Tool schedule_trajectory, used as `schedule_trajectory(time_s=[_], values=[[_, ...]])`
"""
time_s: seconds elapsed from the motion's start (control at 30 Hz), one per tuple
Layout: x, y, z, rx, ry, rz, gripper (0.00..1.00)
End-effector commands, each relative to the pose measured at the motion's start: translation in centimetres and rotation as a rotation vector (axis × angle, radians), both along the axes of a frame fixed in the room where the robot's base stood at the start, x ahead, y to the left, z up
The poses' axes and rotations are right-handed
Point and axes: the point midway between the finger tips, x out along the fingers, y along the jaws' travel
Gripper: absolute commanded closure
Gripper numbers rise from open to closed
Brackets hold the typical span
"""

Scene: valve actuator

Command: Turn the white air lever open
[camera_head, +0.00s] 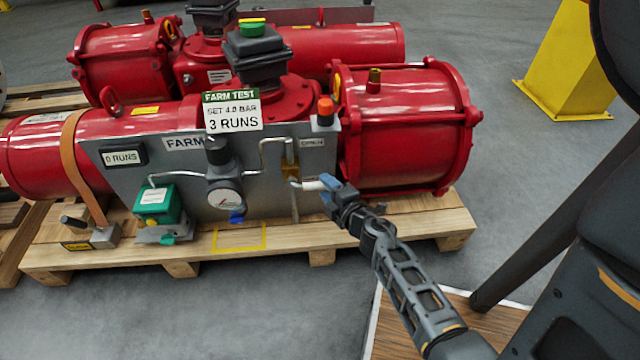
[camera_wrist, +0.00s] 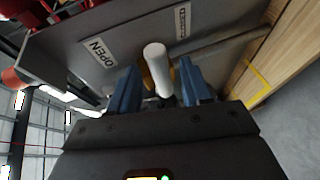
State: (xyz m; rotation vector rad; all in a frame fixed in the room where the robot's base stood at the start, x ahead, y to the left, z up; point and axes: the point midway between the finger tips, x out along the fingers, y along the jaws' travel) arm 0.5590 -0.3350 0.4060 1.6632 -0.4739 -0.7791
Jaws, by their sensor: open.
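The white air lever (camera_head: 312,186) sticks out from the brass valve (camera_head: 290,165) on the right part of the grey panel (camera_head: 262,190). In the wrist view the lever (camera_wrist: 156,62) is a white rounded bar between the two blue fingers. My gripper (camera_head: 331,191) is open, with its fingers at the lever's right end in the head view. In the wrist view my gripper (camera_wrist: 158,88) has one finger on each side of the lever; I cannot tell whether either touches it. An OPEN label (camera_wrist: 98,50) is on the panel beside it.
Red actuators (camera_head: 405,125) lie on wooden pallets (camera_head: 440,218). The panel carries a gauge (camera_head: 225,198), pipes and an orange-capped button (camera_head: 325,108). A green box (camera_head: 157,205) stands at its left. A yellow post (camera_head: 570,60) is at the back right.

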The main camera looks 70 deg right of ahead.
Motion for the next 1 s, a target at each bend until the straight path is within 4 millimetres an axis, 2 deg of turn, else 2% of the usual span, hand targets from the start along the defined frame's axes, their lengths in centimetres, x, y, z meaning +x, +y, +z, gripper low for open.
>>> schedule_trajectory(time_s=[0.1,0.3,0.67,1.0], values=[[1.3,-1.4,-0.5,-0.001,0.0,-0.002,0.52],[2.7,-2.7,-1.0,0.001,-0.002,-0.002,0.52],[3.0,-2.9,-1.1,0.001,-0.001,0.0,0.53],[3.0,-2.9,-1.1,0.001,-0.001,0.0,0.85]])
